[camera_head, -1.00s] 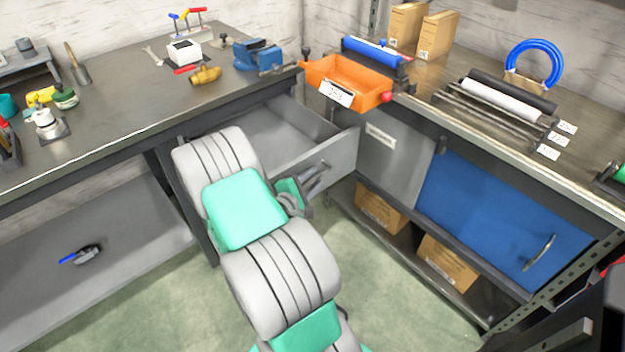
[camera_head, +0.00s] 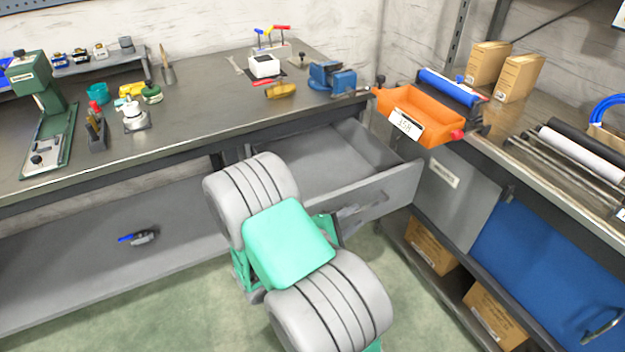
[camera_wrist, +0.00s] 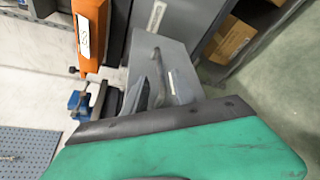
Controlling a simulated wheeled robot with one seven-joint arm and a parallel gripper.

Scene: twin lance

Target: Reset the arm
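My green and grey arm rises in the lower middle of the head view, in front of the open grey drawer (camera_head: 398,187). My gripper (camera_head: 330,228) is mostly hidden behind the arm links, close to the drawer front. In the wrist view, a green and dark part of my own body fills the lower part. The drawer's front and curved handle (camera_wrist: 158,82) show beyond it, with a visible gap between handle and green part.
The drawer sticks out under the workbench (camera_head: 200,115). An orange bin (camera_head: 420,105) and a blue vise (camera_head: 330,77) sit at the bench corner. A blue cabinet door (camera_head: 545,250) is on the right. Green floor (camera_head: 170,310) is clear at lower left.

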